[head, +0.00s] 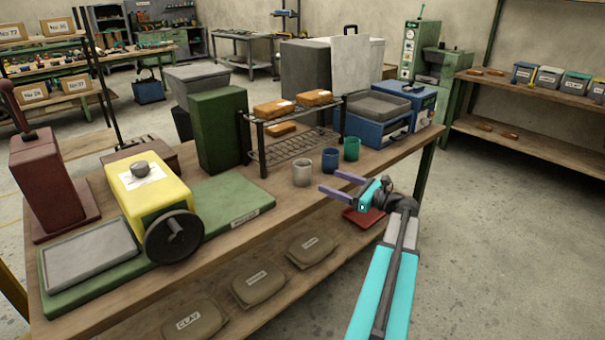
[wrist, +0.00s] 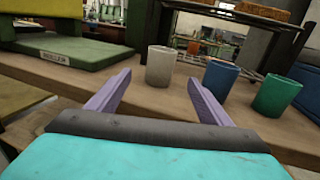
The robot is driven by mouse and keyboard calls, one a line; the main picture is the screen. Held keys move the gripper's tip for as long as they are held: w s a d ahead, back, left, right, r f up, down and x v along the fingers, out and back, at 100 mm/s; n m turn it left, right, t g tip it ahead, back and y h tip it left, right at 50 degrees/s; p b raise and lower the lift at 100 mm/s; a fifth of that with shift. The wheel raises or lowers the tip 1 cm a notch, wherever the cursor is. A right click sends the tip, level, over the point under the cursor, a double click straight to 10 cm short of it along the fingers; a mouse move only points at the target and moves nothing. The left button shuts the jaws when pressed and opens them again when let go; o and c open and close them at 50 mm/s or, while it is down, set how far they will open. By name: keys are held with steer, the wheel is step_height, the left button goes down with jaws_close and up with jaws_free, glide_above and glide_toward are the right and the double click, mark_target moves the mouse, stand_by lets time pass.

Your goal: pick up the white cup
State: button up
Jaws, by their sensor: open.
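The white cup (head: 302,168) stands upright on the wooden workbench, at the left end of a row of cups. It also shows in the wrist view (wrist: 160,66), beyond my fingertips and roughly between them. My gripper (head: 333,185) is open and empty, with two purple fingers pointing toward the cup; it also shows in the wrist view (wrist: 159,85). The fingers appear apart from the cup.
A blue cup (head: 330,160) and a green cup (head: 351,149) stand right of the white cup. A black wire rack (head: 262,150) holding orange-brown blocks is behind. A red tray (head: 363,217) lies below my gripper. A green base board (head: 235,205) is to the left.

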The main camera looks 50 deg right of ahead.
mark_target(310, 174)
steer(key=shift+w, duration=0.15)
steer(key=shift+w+a, duration=0.2)
steer(key=shift+w, duration=1.15)
steer(key=shift+w+a, duration=0.25)
steer(key=shift+w, duration=1.1)
steer(key=shift+w+a, duration=0.2)
steer(key=shift+w, duration=1.15)
steer(key=shift+w, duration=0.1)
steer(key=shift+w+a+f+p, duration=0.1)
steer(key=shift+w+a+p, duration=0.1)
steer(key=shift+w, duration=1.05)
steer(key=shift+w+a+f+p, duration=0.1)
steer(key=shift+w+a, duration=0.05)
steer(key=shift+w, duration=1.1)
steer(key=c, duration=1.2)
steer(key=shift+o, duration=0.2)
steer(key=shift+r, duration=0.2)
